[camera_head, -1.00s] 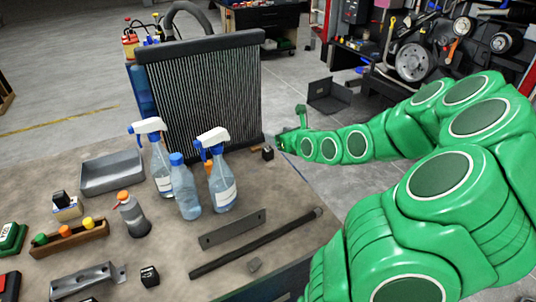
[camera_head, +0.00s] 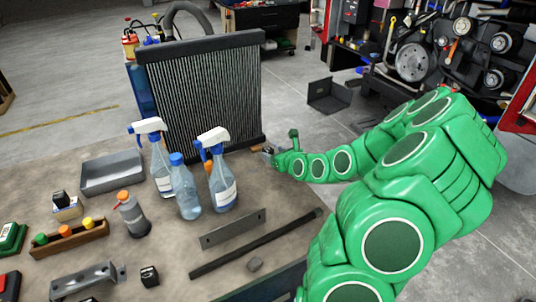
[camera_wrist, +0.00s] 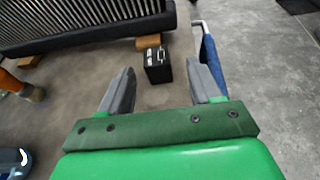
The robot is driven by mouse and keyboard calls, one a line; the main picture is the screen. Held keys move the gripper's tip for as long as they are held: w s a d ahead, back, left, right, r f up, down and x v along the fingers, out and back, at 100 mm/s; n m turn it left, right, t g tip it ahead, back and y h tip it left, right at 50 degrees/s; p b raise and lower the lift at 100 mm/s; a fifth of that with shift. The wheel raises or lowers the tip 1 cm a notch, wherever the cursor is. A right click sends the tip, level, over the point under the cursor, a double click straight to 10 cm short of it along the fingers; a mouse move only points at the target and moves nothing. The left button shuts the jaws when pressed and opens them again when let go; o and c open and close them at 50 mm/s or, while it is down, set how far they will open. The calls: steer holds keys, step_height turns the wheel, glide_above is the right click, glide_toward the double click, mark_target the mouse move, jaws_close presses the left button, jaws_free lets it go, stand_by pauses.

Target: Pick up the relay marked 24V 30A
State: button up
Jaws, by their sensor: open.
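A small black relay (camera_wrist: 158,67) with a pale top marking stands on the bench ahead of my gripper (camera_wrist: 160,72) in the wrist view. My gripper is open, with one finger on each side of the relay's line and the relay just beyond the fingertips, apart from them. In the head view my gripper (camera_head: 268,150) is at the bench's far right corner and hides that relay. Another black relay-like cube (camera_head: 150,276) stands at the front of the bench, and one (camera_head: 60,199) sits on a small box at left. I cannot read their ratings.
A tall radiator (camera_head: 205,95) stands behind the relay. A small brown block (camera_wrist: 148,41) lies between them. The bench edge is close on the right.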

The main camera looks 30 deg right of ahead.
mark_target(270, 153)
steer(key=shift+x, duration=2.6)
steer(key=shift+a, duration=0.1)
steer(key=shift+c, duration=0.5)
steer(key=shift+s, duration=0.1)
steer(key=c, duration=0.9)
